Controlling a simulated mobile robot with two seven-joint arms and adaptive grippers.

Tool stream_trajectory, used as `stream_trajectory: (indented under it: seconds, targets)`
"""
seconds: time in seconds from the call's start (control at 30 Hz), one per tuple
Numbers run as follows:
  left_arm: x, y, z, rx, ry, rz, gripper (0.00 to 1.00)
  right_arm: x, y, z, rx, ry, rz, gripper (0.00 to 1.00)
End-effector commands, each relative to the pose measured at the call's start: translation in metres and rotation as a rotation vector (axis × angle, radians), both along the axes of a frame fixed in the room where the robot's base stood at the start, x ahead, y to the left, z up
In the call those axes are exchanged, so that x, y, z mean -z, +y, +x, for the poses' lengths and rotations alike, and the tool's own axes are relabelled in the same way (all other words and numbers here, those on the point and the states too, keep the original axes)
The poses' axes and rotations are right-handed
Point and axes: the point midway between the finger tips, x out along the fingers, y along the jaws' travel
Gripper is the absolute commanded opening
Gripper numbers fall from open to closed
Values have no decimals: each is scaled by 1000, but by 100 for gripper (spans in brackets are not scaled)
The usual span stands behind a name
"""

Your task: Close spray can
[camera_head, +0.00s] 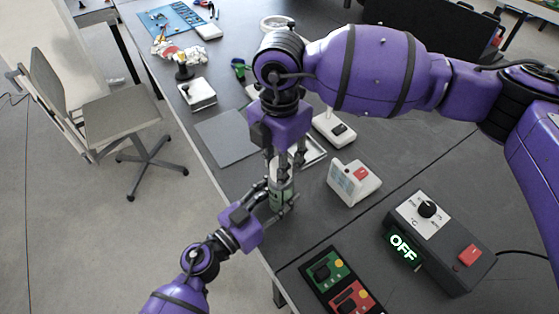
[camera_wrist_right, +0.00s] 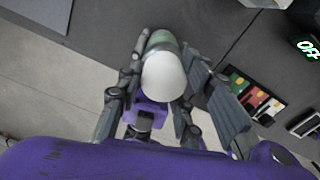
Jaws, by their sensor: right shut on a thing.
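The spray can (camera_head: 280,194) stands near the table's front edge, green on its body. In the right wrist view its green body (camera_wrist_right: 160,42) shows behind a white rounded cap (camera_wrist_right: 165,76). My left gripper (camera_head: 279,203) reaches in from the lower left, with its fingers on both sides of the can body and closed on it. My right gripper (camera_head: 284,168) points down from above, shut on the white cap at the can's top. The fingers hide part of the can, and I cannot tell whether the cap is fully seated.
A white device with a red button (camera_head: 357,181) stands to the right. A dark control box reading OFF (camera_head: 440,240) and a panel with green and red fields (camera_head: 340,285) are nearer. A grey mat (camera_head: 226,138) lies behind to the left.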

Motion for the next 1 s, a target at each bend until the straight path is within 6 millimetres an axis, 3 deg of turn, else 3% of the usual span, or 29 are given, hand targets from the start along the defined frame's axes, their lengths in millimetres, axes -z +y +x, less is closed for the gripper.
stream_trajectory:
  seconds: [0.67, 0.7, 0.83, 1.0]
  targets:
    - [0, 0, 0, 0, -1, -1, 0, 13, 0, 0, 2, 1, -1, 22]
    - [0, 0, 0, 0, -1, -1, 0, 13, 0, 0, 2, 0, 0, 37]
    - [0, 0, 0, 0, -1, -1, 0, 13, 0, 0, 2, 0, 0, 54]
    - [0, 0, 0, 0, -1, -1, 0, 13, 0, 0, 2, 0, 0, 56]
